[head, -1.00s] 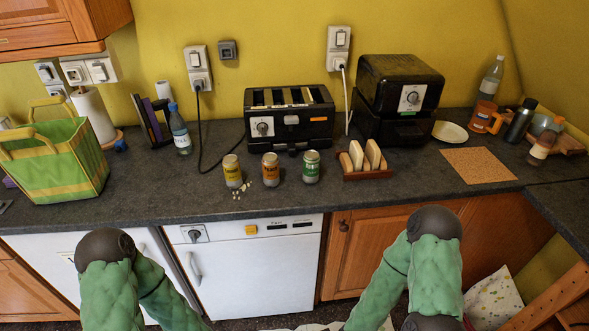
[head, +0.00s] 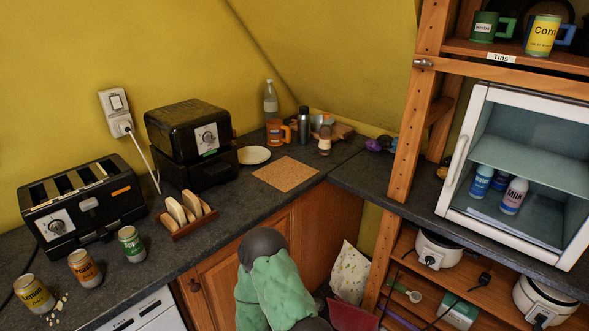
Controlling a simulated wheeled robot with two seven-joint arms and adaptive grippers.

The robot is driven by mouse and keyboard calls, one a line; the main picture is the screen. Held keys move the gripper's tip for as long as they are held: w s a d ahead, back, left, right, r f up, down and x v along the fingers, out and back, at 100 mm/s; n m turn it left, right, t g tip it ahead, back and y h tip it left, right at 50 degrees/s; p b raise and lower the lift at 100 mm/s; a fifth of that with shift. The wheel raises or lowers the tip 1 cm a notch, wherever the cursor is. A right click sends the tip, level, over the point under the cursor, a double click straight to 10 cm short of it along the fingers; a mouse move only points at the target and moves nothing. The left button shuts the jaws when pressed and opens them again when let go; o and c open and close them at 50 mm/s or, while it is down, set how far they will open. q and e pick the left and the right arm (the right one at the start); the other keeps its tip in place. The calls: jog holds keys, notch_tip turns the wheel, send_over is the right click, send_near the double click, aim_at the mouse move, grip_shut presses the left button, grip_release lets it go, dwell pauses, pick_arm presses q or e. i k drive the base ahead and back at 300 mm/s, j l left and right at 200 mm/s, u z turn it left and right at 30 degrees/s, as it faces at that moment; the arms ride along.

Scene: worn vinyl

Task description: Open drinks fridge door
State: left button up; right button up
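The drinks fridge (head: 520,165) is a small white-framed cabinet with a glass front, on the counter at the right of the head view. Its door looks shut, and a pale vertical handle (head: 461,165) runs along its left side. Through the glass I see a shelf, a blue bottle labelled Water (head: 481,181) and a bottle labelled Milk (head: 514,196). One of my green-sleeved arms shows at the bottom middle, well left of and below the fridge. Neither gripper is in view.
A wooden post (head: 418,110) stands just left of the fridge. Shelves below hold white cookers (head: 438,249). A cork mat (head: 286,174), a toaster (head: 82,204) and a black oven (head: 190,143) occupy the left counter. The counter left of the fridge is fairly clear.

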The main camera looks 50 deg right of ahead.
aim_at(564, 260)
jog(key=k+z, duration=0.15)
jog(key=z, duration=2.8)
jog(key=i+l, duration=0.2)
jog(key=i, duration=0.15)
